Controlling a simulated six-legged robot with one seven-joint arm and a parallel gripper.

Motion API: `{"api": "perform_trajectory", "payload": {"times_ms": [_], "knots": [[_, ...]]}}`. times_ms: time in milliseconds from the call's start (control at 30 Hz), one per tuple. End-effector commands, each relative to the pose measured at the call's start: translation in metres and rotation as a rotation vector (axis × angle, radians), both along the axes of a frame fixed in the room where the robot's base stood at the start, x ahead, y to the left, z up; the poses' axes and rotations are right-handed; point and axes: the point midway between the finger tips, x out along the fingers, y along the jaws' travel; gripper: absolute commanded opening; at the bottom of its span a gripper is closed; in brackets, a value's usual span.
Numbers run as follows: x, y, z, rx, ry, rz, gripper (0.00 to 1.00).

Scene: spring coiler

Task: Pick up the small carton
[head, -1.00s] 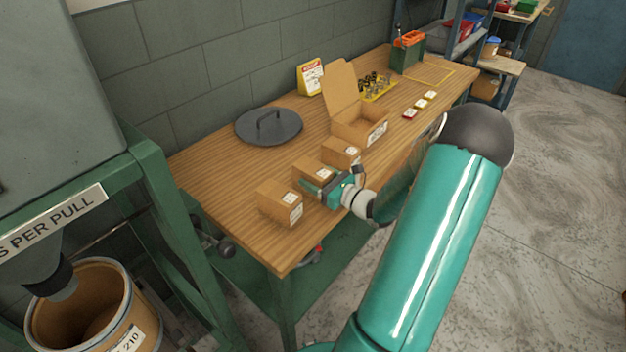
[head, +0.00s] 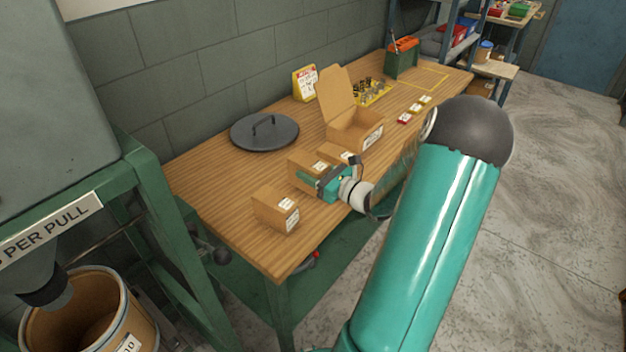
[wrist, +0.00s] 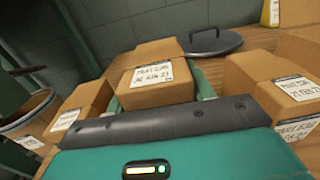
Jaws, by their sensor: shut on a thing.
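Three small brown cartons with white labels stand out along the bench's near side. My gripper (head: 307,180) is shut on the middle carton (head: 306,163), which appears raised a little above the bench. In the wrist view this held carton (wrist: 155,55) sits between the teal fingers, its label facing the camera. The left carton (head: 275,210) stands on the bench near the front corner and also shows in the wrist view (wrist: 88,98). The right carton (head: 334,151) is partly hidden behind the held one; it is larger in the wrist view (wrist: 262,70).
A round dark lid (head: 264,133) lies near the wall. A drum (head: 90,310) stands at lower left. Bare wood (head: 220,175) lies left of the cartons.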

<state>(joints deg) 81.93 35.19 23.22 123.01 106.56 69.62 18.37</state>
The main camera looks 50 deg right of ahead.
Motion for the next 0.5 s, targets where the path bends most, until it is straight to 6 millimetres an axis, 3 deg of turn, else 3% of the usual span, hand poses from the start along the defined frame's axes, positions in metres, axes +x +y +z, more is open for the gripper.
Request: {"api": "perform_trajectory", "payload": {"times_ms": [500], "knots": [[0.0,0.001,0.102,-0.007,-0.003,0.001,0.11]]}}
